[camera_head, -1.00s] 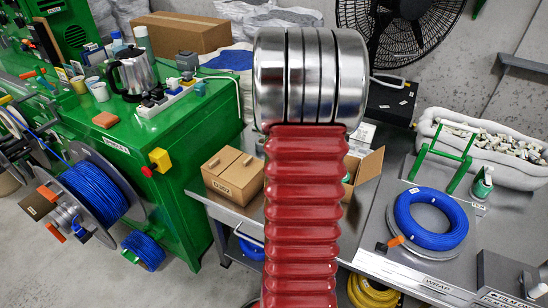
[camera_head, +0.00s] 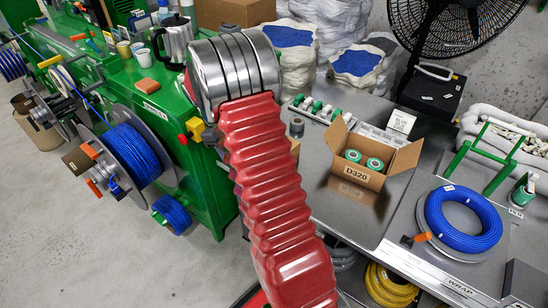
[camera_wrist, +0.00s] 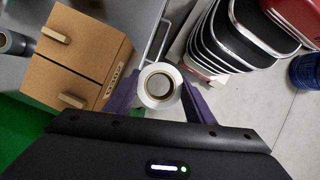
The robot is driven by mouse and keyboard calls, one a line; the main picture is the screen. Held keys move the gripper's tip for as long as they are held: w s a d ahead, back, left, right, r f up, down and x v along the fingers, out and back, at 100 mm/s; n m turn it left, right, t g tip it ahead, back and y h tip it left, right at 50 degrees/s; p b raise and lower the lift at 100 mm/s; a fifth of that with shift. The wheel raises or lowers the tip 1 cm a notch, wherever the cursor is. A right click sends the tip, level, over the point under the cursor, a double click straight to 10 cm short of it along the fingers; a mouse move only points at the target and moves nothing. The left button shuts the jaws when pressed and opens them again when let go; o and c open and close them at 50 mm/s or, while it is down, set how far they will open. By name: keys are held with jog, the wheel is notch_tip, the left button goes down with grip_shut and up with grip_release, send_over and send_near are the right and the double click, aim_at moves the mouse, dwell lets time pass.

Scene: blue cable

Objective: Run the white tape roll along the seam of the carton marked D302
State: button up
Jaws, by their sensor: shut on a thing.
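The white tape roll (camera_wrist: 143,98) sits between the purple fingertips of my gripper (camera_wrist: 158,92) in the wrist view, its round hollow end facing the camera. The gripper is shut on it. The closed brown carton (camera_wrist: 90,48) lies to the left of the roll, with printing on its side towards the roll, too small to read surely. A dark seam line runs between its two top flaps. A tan block sits on each flap. The roll appears beside the carton, not over the seam; the height gap cannot be told. In the head view my red arm hides the gripper and nearly all of this carton.
An open carton marked D320 (camera_head: 357,178) holds green-topped rolls on the grey bench (camera_head: 335,215). A dark grey roll (camera_head: 297,128) stands by my arm. A blue cable coil (camera_head: 463,220) lies at right. The green machine (camera_head: 205,175) with a cable reel (camera_head: 130,155) stands at left.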

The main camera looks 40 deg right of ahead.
jog(key=w+a+r+m+y, duration=0.1)
jog(key=w+a+r+m, duration=0.1)
jog(key=a, duration=0.9)
jog(key=w+a+r+m, duration=0.1)
jog(key=w+a, duration=0.4)
jog(key=a, duration=0.7)
jog(key=shift+r+m+y, duration=0.35)
jog(key=shift+m+y, duration=0.05)
jog(key=shift+m, duration=0.3)
jog(key=shift+s, duration=0.15)
